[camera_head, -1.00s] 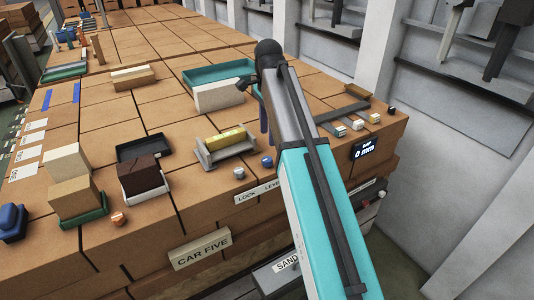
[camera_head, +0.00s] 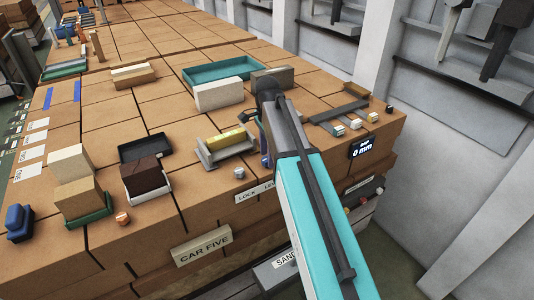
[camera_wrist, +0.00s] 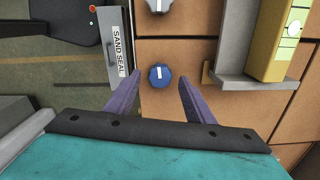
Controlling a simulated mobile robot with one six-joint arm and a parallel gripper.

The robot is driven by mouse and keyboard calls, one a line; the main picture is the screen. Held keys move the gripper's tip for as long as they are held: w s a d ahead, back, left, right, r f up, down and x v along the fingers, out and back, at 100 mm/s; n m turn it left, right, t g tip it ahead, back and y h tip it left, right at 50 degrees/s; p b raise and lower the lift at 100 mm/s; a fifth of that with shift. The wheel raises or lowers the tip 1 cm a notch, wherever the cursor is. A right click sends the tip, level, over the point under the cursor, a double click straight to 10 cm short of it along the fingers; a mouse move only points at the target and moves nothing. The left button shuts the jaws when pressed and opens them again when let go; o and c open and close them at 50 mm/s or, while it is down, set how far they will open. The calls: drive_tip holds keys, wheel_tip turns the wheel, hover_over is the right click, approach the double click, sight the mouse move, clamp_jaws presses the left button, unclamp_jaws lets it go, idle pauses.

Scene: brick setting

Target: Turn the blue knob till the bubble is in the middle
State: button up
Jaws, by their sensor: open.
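The blue knob (camera_wrist: 160,76) with a white mark lies between my two purple fingertips in the wrist view. My gripper (camera_wrist: 159,78) is open, with a gap on both sides of the knob. In the head view my gripper (camera_head: 265,152) is low at the block's front edge and mostly hides the knob. The level is a yellow bar (camera_head: 227,138) in a grey bracket (camera_head: 207,161).
A grey knob (camera_head: 239,173) stands left of the blue one, near the LOCK LEVEL label. A white brick (camera_head: 218,94) and a teal tray (camera_head: 197,81) are behind. A black tray (camera_head: 145,148) and stacked bricks (camera_head: 71,163) are left. A display (camera_head: 363,148) reads 0 mm.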

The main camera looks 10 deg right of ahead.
drive_tip(key=shift+f, duration=0.3)
drive_tip(key=c, duration=1.1)
drive_tip(key=shift+o, duration=0.2)
drive_tip(key=shift+n, duration=0.4)
